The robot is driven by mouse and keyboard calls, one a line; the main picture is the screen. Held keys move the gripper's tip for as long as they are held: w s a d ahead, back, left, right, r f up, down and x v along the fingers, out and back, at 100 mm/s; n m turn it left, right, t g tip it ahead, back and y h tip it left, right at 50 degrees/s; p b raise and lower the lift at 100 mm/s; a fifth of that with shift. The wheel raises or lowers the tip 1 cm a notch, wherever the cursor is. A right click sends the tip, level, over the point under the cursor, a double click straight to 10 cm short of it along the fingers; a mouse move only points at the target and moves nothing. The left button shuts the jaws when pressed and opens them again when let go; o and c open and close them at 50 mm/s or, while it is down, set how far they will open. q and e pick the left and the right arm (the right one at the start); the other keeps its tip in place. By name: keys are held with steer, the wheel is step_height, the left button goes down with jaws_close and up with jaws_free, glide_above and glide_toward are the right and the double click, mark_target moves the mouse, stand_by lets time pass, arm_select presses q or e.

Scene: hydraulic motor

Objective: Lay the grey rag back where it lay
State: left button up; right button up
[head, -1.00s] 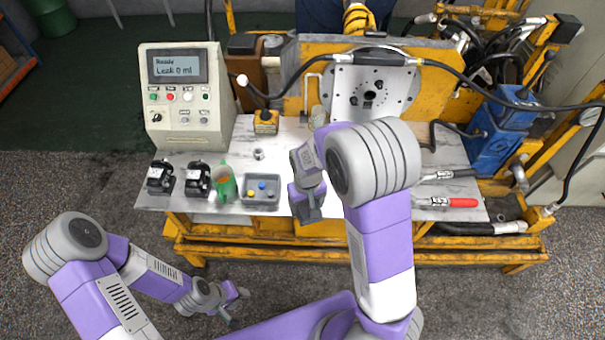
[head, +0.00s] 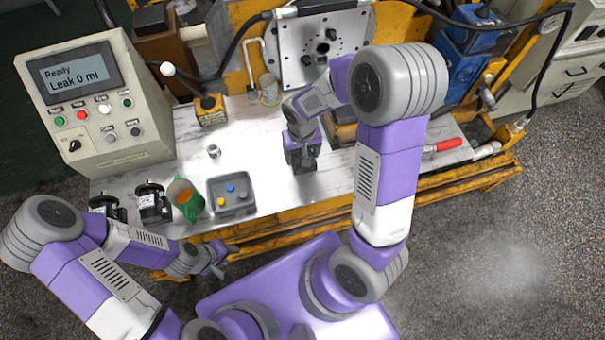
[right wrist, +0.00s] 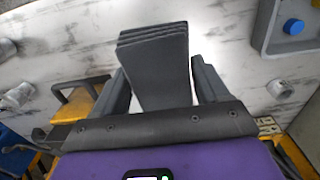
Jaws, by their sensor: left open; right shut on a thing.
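The grey rag (right wrist: 155,65) is a folded, layered dark grey cloth in the right wrist view. It sits between the two fingers of my right gripper, which is shut on it. In the head view my right gripper (head: 303,162) is over the middle of the marbled white bench top (head: 262,135). There the rag is hard to tell from the dark fingers, and I cannot tell whether it touches the bench. My left gripper (head: 217,264) is open and empty, low in front of the bench's front edge.
A small metal nut (head: 214,151) lies behind the tray. A red-handled tool (head: 442,146) lies at right. Bench top around the nut is clear.

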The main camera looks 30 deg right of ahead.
step_height(320, 180, down, 10)
steer(key=b, duration=0.3)
steer(key=shift+w+r, duration=0.1)
steer(key=shift+r, duration=0.1)
steer(key=shift+f, duration=0.25)
steer(key=o, duration=1)
steer(key=shift+r, duration=0.1)
steer(key=shift+r, duration=0.15)
